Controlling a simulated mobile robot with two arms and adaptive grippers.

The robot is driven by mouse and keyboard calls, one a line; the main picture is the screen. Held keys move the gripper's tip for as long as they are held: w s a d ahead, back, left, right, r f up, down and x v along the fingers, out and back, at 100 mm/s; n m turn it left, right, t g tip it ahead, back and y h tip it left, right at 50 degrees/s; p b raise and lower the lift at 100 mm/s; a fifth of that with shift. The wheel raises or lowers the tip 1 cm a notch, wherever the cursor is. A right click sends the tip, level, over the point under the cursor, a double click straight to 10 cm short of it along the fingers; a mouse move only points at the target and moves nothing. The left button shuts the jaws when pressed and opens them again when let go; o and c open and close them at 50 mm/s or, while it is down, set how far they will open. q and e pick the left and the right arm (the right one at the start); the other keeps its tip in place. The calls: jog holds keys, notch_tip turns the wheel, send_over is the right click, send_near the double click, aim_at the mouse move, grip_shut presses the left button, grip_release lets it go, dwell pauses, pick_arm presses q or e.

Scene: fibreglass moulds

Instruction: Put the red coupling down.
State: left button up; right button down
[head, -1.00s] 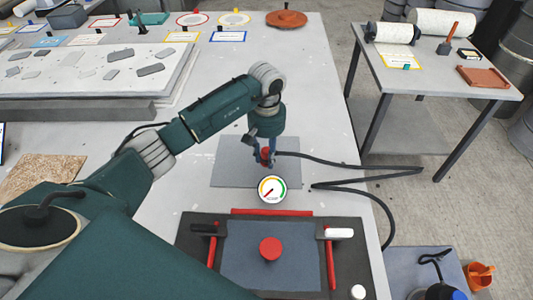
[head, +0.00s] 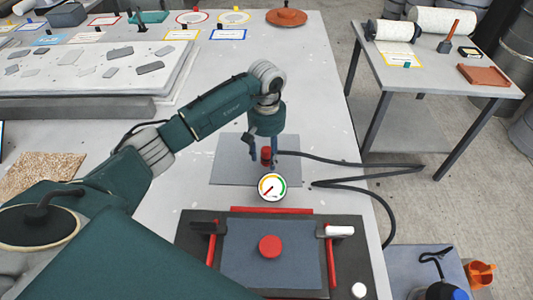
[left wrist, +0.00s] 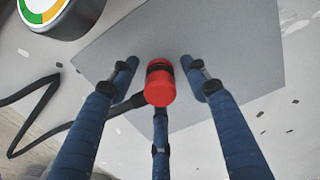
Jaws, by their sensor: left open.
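The red coupling (head: 266,154) stands on the grey mat (head: 228,172) on the big table, with a black hose running off it to the right. My left gripper (head: 264,150) is directly over it, pointing down, with its fingers spread on either side. In the left wrist view the red coupling (left wrist: 160,84) shows between the open blue fingers (left wrist: 160,88), with gaps on both sides and nothing gripped. My right gripper is not in view.
A round gauge (head: 272,187) stands just in front of the mat. A dark mould frame with red-handled clamps (head: 331,262) and a red disc (head: 270,247) lies nearer. The black hose (head: 370,168) loops over the table's right edge. A side table (head: 440,80) stands right.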

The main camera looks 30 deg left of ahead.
aim_at(267, 149)
pick_arm(q)
notch_tip(267, 149, up, 12)
jog(key=b, duration=0.3)
jog(key=shift+r, duration=0.3)
